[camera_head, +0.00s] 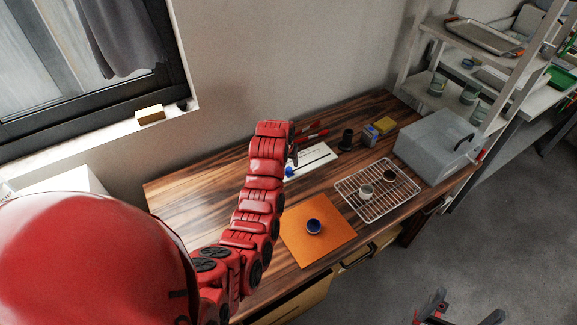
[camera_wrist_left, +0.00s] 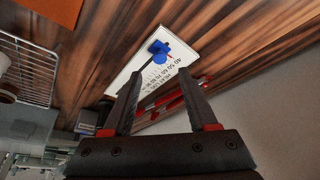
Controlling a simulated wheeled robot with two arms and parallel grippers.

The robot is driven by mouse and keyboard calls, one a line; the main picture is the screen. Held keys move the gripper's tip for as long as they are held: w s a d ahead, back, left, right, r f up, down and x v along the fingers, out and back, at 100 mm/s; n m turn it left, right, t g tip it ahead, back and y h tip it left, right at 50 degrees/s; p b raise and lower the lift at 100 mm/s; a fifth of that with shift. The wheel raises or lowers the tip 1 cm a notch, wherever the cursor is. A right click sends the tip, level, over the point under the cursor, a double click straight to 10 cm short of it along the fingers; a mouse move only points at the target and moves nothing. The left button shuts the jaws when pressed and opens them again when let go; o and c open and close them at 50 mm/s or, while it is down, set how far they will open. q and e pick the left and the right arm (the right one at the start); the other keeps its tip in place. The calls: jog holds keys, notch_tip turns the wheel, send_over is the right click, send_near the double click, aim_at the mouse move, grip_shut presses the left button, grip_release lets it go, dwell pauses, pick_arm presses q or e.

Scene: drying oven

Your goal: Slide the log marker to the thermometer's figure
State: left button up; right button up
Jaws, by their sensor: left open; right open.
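The log card (camera_head: 318,153) is a white strip with printed figures lying on the wooden bench; it also shows in the left wrist view (camera_wrist_left: 138,66). The blue log marker (camera_wrist_left: 159,50) sits on the card near one end; in the head view its blue part (camera_head: 289,171) shows beside my gripper. My left gripper (camera_wrist_left: 162,70) is open and empty, with the marker just beyond and between its fingertips. My right gripper (camera_head: 464,314) is open, low at right.
An orange mat (camera_head: 298,247) with a blue cup (camera_head: 314,226) lies at the bench's front. A wire rack (camera_head: 378,211) holds two small cups. A grey box (camera_head: 432,145) with a handle stands at the right end. A black cylinder (camera_head: 347,139) stands behind the card.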

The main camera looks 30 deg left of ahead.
aim_at(289, 168)
pick_arm(q)
jog(key=shift+p+x, duration=0.55)
jog(key=shift+x, duration=2.45)
grip_shut()
